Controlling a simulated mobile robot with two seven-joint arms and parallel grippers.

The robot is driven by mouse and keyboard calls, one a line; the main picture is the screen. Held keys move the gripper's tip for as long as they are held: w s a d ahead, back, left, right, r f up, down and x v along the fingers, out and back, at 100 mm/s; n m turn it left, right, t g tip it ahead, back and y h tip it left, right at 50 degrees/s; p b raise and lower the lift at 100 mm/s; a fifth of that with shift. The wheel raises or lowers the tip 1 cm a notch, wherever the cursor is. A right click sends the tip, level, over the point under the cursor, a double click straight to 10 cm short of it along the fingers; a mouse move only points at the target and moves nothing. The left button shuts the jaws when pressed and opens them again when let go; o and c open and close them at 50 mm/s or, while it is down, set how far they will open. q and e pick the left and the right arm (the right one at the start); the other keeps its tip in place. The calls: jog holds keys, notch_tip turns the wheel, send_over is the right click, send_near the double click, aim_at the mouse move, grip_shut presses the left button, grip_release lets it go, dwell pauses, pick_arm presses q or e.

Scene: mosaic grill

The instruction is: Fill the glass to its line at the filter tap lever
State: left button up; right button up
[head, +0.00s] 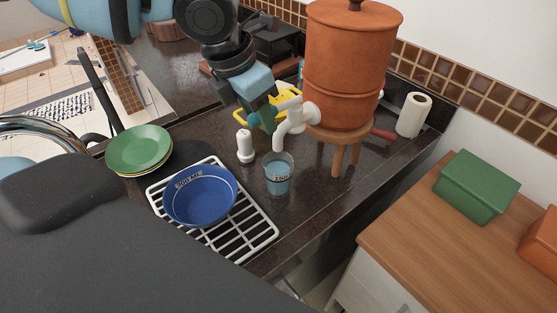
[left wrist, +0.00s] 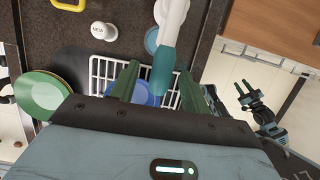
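The clay water filter (head: 345,65) stands on a wooden stool on the dark counter. Its white tap (head: 297,122) points down toward the glass (head: 279,178), which stands upright on the counter below and has a marking on its side. Whether it holds water I cannot tell. In the left wrist view the tap (left wrist: 172,12) carries a teal lever (left wrist: 163,68). My left gripper (head: 264,118) is at the tap; its fingers (left wrist: 155,85) are apart with the lever between them, nearer the right finger. My right gripper (left wrist: 250,92) is away to the side, fingers apart and empty.
A blue bowl (head: 201,196) sits on a white wire rack (head: 262,236) beside the glass. Green plates (head: 139,148) are stacked at left. A small white bottle (head: 244,147) stands behind the rack. A paper roll (head: 413,114) is right of the filter.

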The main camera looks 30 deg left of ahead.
pick_arm(q)
jog(key=shift+r, duration=0.1)
pick_arm(e)
jog(key=shift+d, duration=0.1)
dwell(0.4)
pick_arm(q)
jog(key=shift+r+p, duration=0.75)
jog(key=shift+r, duration=2.75)
pick_arm(e)
jog(key=shift+t, duration=0.5)
jog(key=w+r, duration=0.2)
jog(key=r, duration=0.1)
jog(key=shift+w+r, duration=0.2)
jog(key=shift+w, duration=0.1)
